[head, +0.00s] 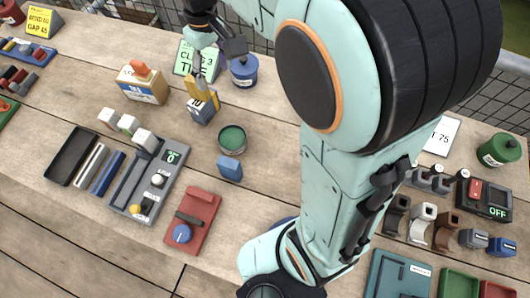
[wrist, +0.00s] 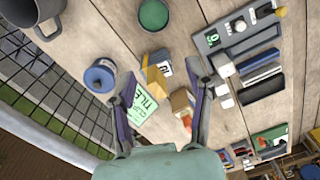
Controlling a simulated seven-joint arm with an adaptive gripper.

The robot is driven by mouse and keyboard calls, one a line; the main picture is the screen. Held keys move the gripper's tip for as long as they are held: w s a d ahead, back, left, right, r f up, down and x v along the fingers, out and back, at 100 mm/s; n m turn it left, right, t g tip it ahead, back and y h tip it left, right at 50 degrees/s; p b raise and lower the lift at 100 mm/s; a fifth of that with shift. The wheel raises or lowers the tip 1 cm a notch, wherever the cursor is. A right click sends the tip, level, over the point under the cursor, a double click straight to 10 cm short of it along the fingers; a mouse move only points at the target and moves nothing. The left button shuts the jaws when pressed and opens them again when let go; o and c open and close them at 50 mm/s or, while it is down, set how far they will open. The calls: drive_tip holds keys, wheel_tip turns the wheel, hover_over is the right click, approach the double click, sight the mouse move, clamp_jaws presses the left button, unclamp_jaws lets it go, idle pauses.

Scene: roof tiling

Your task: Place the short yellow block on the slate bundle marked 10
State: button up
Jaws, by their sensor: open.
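The slate bundle marked 10 (head: 199,114) is a small dark block with a white label, standing on the plank table at the upper left of the head view. The yellow block (head: 205,95) rests on or against its top; the exact contact is hard to see. In the wrist view the yellow block (wrist: 154,78) lies between my fingers, with the bundle's label (wrist: 166,66) beside it. My gripper (head: 201,73) is open just above the yellow block, pointing down. In the wrist view my gripper (wrist: 163,68) has its fingers spread on both sides, with gaps to the block.
A tan box with an orange top (head: 141,88) stands left of the bundle. A green sign (head: 186,60) and a blue tin (head: 244,71) stand behind. A green-topped tin (head: 232,138) and a blue block (head: 230,168) lie to the front right. A wire fence runs along the back.

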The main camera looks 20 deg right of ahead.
drive_tip(key=s+f+m, duration=0.1)
drive_tip(key=s+m, duration=0.1)
drive_tip(key=s, duration=0.8)
drive_tip(key=s+d+f+m, duration=0.1)
drive_tip(key=s+f+m, duration=0.1)
drive_tip(key=s, duration=0.7)
drive_tip(key=shift+s+f, duration=0.15)
drive_tip(key=shift+s, duration=0.25)
drive_tip(key=shift+d, duration=0.1)
